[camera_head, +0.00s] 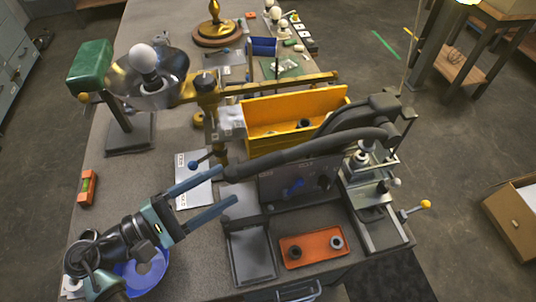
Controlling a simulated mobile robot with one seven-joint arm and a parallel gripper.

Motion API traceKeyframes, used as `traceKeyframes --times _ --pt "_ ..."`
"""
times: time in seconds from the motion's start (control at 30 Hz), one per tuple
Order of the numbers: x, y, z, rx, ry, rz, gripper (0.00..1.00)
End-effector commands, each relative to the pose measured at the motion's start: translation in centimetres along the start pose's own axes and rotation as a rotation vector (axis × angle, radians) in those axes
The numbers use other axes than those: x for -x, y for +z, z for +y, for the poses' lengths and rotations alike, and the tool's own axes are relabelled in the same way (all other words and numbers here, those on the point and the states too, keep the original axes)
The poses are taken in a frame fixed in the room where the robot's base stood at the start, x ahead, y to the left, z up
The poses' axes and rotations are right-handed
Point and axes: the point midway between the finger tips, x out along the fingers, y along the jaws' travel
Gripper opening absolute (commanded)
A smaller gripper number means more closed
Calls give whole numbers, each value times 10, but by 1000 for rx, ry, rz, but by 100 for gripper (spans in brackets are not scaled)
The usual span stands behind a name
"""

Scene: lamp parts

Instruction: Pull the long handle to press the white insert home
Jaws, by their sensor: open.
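The long handle (310,150) is a thick dark lever. It runs from the press (370,190) at right, leftward across the bench, to a rounded free end (235,172). My gripper (229,184) comes in from the lower left. Its two long blue-grey fingers are spread apart, with nothing held between them. The fingertips are close to the handle's free end; I cannot tell whether they touch it. A small white piece (363,156) shows at the press under the lever's pivot side. It may be the white insert, but it is too small to tell how deep it sits.
A yellow bin (290,110) stands behind the handle. A brass post with an arm (208,95) rises near the handle's free end. An orange tray (312,246) and a grey tray (250,255) lie in front. A lamp with a green head (92,65) stands back left.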

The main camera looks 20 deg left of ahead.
Motion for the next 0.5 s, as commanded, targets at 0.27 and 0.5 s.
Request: traceKeyframes --times 0.27,0.5 --pt "-61 2 2 -1 -5 -3 66" --pt "-93 1 1 -3 -3 -1 66"
